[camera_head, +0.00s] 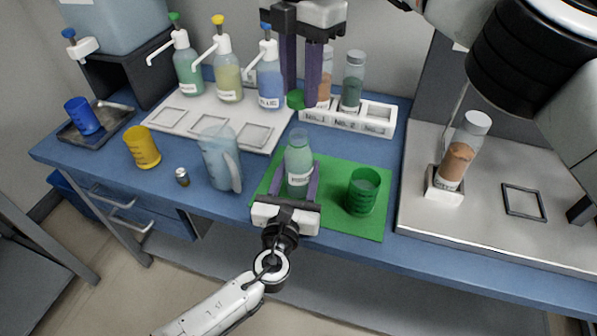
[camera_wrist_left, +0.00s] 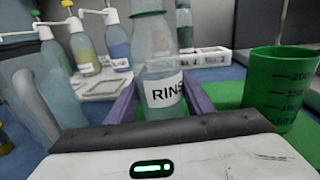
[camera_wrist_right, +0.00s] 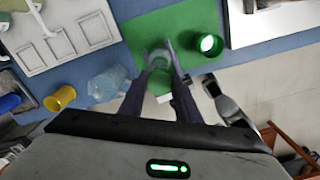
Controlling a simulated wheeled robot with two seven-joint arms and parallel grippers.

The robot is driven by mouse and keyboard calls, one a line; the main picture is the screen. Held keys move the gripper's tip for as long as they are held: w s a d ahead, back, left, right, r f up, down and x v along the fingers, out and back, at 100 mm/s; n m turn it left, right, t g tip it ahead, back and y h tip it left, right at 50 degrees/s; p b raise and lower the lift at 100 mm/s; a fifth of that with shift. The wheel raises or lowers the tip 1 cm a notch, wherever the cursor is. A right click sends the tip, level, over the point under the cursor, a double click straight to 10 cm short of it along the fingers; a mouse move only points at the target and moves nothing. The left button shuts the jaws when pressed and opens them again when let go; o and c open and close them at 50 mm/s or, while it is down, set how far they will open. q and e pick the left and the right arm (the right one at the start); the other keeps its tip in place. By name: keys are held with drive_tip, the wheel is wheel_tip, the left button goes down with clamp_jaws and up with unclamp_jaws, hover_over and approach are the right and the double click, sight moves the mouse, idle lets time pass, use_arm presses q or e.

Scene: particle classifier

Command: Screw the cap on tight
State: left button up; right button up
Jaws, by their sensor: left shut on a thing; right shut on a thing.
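A translucent green bottle (camera_head: 298,167) stands upright on the green mat (camera_head: 376,219). It also shows in the left wrist view (camera_wrist_left: 163,92) with part of its RINSE label. My left gripper (camera_head: 296,177) is shut around the bottle's body, one purple finger on each side. My right gripper (camera_head: 304,98) points down from above. It is shut on a green cap (camera_head: 295,100), which shows at its fingertips. In the head view a gap shows between cap and bottle top.
A green beaker (camera_head: 363,191) stands right of the bottle. A clear jug (camera_head: 219,157) and a yellow beaker (camera_head: 142,147) stand to the left. Behind are a white vial rack (camera_head: 348,122) and pump bottles (camera_head: 229,82). A capped vial (camera_head: 459,155) stands on the right tray.

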hover_over(301, 140)
drive_tip(key=shift+w+a+f, duration=0.1)
drive_tip(key=shift+w+f, duration=0.05)
drive_tip(key=shift+f, duration=1.1)
drive_tip(key=shift+w+f, duration=0.1)
drive_tip(key=shift+f, duration=1.15)
drive_tip(key=shift+f, duration=0.85)
drive_tip(key=shift+f, duration=0.6)
drive_tip(key=m, duration=0.7)
drive_tip(key=shift+s+m, duration=0.1)
drive_tip(key=shift+m, duration=0.3)
drive_tip(key=m, duration=0.4)
drive_tip(key=shift+s, duration=0.1)
drive_tip(key=m, duration=0.4)
drive_tip(key=shift+s, duration=0.1)
